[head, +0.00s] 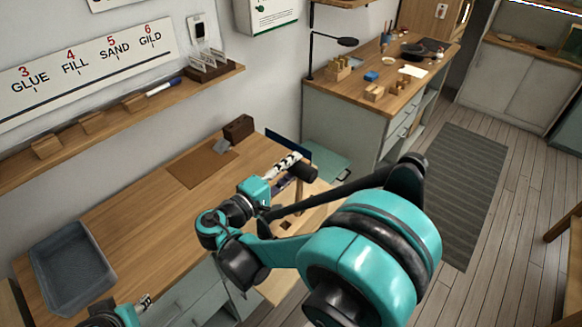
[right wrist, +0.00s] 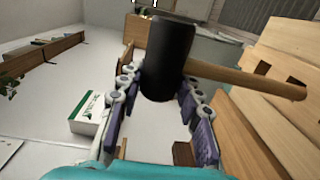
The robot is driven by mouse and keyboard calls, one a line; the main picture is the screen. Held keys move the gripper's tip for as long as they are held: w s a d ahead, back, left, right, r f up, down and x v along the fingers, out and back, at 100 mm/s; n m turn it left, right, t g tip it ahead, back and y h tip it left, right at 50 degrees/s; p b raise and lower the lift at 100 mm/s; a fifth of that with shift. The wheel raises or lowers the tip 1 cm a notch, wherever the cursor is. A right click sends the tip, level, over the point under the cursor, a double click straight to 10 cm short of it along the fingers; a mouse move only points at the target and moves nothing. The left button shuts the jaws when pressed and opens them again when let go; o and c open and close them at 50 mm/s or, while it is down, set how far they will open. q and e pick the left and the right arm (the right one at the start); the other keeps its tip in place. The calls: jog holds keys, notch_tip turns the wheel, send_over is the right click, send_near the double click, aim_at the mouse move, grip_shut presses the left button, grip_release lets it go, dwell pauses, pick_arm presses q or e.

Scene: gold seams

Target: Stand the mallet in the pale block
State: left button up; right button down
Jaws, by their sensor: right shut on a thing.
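The mallet has a black cylindrical head (right wrist: 168,58) and a light wooden handle (right wrist: 250,80). In the right wrist view the head sits between the fingers of my right gripper (right wrist: 160,95), which is shut on it. The handle sticks out to the right there; in the head view it hangs down from the black head (head: 302,172). The pale block (head: 287,226) is on the bench below the gripper, with a dark opening in its top, partly hidden by my right arm. Pale stepped wood also shows in the right wrist view (right wrist: 268,125). My left gripper (head: 145,301) is at the lower left, small, its opening unclear.
A grey tray (head: 62,262) lies at the bench's left end. A brown mat (head: 195,170) and a dark brown block (head: 239,130) are near the wall. The bench between tray and mat is clear.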

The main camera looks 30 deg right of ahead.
dwell(0.3)
jog(key=c, duration=1)
grip_release()
jog(key=shift+o, duration=0.2)
jog(key=shift+f, duration=0.1)
jog(key=v, duration=0.9)
notch_tip(320, 180, up, 6)
jog(key=p, duration=0.4)
jog(key=shift+p, duration=0.3)
